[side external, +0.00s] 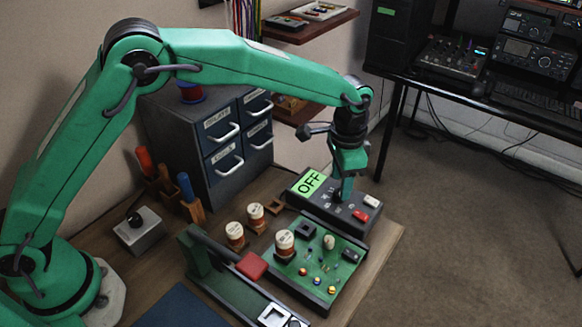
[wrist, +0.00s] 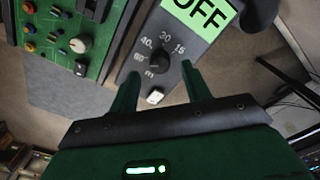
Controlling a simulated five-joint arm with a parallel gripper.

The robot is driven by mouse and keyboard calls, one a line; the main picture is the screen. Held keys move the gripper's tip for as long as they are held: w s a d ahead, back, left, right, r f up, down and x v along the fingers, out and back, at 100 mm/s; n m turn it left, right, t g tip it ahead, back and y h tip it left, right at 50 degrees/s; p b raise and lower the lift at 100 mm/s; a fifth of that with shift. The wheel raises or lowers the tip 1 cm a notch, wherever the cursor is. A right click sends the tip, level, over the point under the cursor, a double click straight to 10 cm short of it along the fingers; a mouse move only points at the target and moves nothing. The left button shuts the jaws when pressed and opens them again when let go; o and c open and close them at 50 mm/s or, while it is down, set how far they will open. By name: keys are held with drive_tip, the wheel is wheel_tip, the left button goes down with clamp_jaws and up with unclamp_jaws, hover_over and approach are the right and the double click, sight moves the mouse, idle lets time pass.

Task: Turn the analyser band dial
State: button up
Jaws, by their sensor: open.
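The analyser is a dark box (side external: 314,207) with a green screen reading OFF (side external: 308,183). In the wrist view, its black band dial (wrist: 159,61) sits among the marks 15, 30, 40, 80 and "m"; I cannot tell clearly where its pointer aims. My gripper (wrist: 160,70) is open, with one fingertip on each side of the dial and gaps showing between. In the side view, my gripper (side external: 344,194) points down at the analyser's face and hides the dial. I cannot tell its exact height over the dial.
A white button (side external: 371,201) and a red button (side external: 361,215) sit on the analyser beside my gripper. A green circuit board (side external: 325,275) with several parts lies in front. A drawer cabinet (side external: 185,125) stands behind, left of the analyser.

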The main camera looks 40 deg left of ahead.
sight(337, 191)
drive_tip(key=shift+r, duration=2.5)
drive_tip(key=s+a+r+n+t, duration=0.1)
drive_tip(key=s+a+r+n, duration=0.1)
drive_tip(key=s+a+r, duration=0.45)
drive_tip(key=s+a+r+n+t, duration=0.2)
drive_tip(key=s+a+r, duration=0.2)
drive_tip(key=a+r, duration=0.45)
drive_tip(key=s+a+f+n+t, duration=0.1)
drive_tip(key=s+a+f+n, duration=0.1)
drive_tip(key=s+a, duration=0.4)
drive_tip(key=s+a+f+n+t, duration=0.1)
drive_tip(key=s+a+f+n, duration=0.1)
drive_tip(key=s+a, duration=0.4)
drive_tip(key=shift+s+n+t, duration=0.3)
drive_tip(key=shift+s+n, duration=0.1)
drive_tip(key=shift+s, duration=2.15)
